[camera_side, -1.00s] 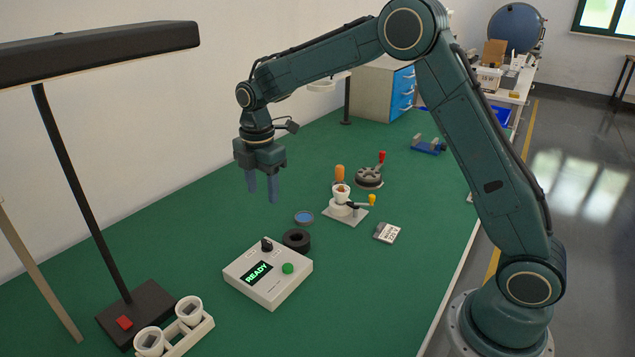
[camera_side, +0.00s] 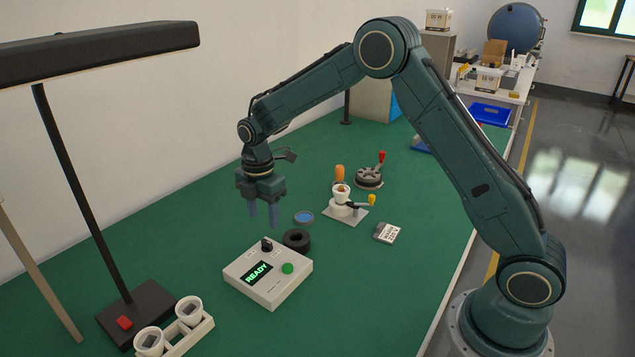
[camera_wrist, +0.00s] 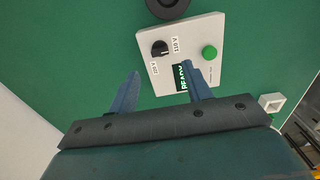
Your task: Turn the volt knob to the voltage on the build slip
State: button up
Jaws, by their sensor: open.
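The volt knob (camera_side: 267,245) is a small black knob at the back left of a white box (camera_side: 268,290) with a lit READY display and a green button. In the wrist view the knob (camera_wrist: 159,48) sits between two printed voltage labels; which one it points to I cannot tell. The build slip (camera_side: 387,232) is probably the small grey-and-white card right of the box; its print is too small to read surely.
A black ring (camera_side: 296,239) lies right behind the box. A lamp (camera_side: 135,305) and a white cup holder (camera_side: 185,335) stand front left.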

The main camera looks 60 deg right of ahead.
aim_at(266, 241)
notch_tip(266, 241, down, 7)
jog(key=shift+f, duration=0.2)
dwell(0.4)
jog(key=c, duration=1)
